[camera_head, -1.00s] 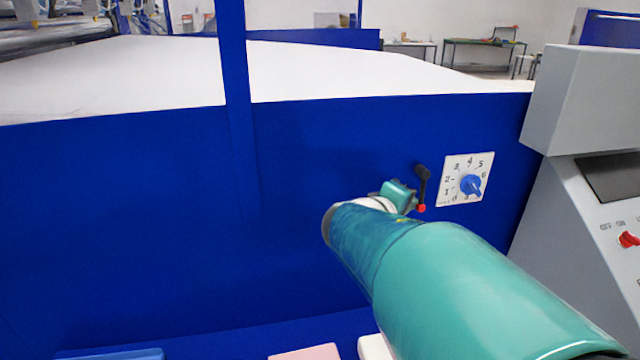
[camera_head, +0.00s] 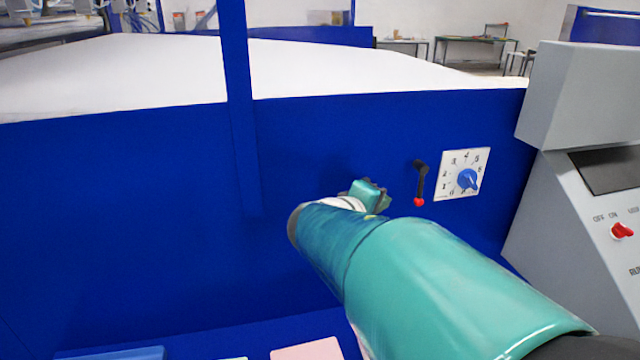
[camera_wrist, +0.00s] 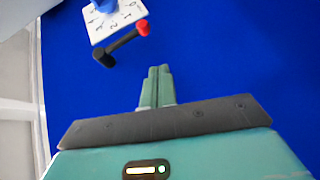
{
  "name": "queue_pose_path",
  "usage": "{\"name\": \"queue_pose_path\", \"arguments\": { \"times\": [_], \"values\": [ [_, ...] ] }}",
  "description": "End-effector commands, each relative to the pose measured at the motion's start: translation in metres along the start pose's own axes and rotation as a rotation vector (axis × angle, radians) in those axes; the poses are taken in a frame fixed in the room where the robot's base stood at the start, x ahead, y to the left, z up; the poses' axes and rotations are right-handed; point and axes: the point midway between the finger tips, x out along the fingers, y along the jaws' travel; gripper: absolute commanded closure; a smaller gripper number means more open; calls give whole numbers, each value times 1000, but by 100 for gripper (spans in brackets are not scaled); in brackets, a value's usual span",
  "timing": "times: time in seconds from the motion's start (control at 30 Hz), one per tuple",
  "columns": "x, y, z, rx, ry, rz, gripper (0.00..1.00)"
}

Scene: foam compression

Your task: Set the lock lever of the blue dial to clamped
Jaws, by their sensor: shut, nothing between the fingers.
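The blue dial (camera_head: 467,179) sits on a white numbered plate (camera_head: 447,191) on the blue panel; its pointer is turned toward the lower right. The lock lever (camera_head: 420,182) is black with a red knob and is mounted left of the plate. It hangs down, with the red knob at the bottom. In the wrist view the lever (camera_wrist: 121,42) and part of the dial (camera_wrist: 103,5) show at the upper left. My gripper (camera_wrist: 157,72) is shut and empty, its fingertips apart from the lever. In the head view it is left of the lever, its fingertips partly hidden.
A grey console (camera_head: 575,200) with a screen and a red switch (camera_head: 622,230) stands at the right. A blue upright post (camera_head: 238,110) runs down the panel at the left. The blue panel (camera_head: 120,210) is otherwise clear. A pink block (camera_head: 308,350) lies at the bottom.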

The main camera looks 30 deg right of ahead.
Motion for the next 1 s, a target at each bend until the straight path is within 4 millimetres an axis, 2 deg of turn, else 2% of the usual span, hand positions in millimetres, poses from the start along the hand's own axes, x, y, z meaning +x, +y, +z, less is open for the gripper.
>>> {"name": "queue_pose_path", "arguments": {
  "times": [0.2,0.43,0.57,1.0],
  "values": [
    [-41,-11,2,0,2,1,100],
    [-71,-20,3,0,0,1,100],
    [-77,-22,4,1,0,1,100],
    [-78,-23,4,1,-1,0,100]
  ]
}}
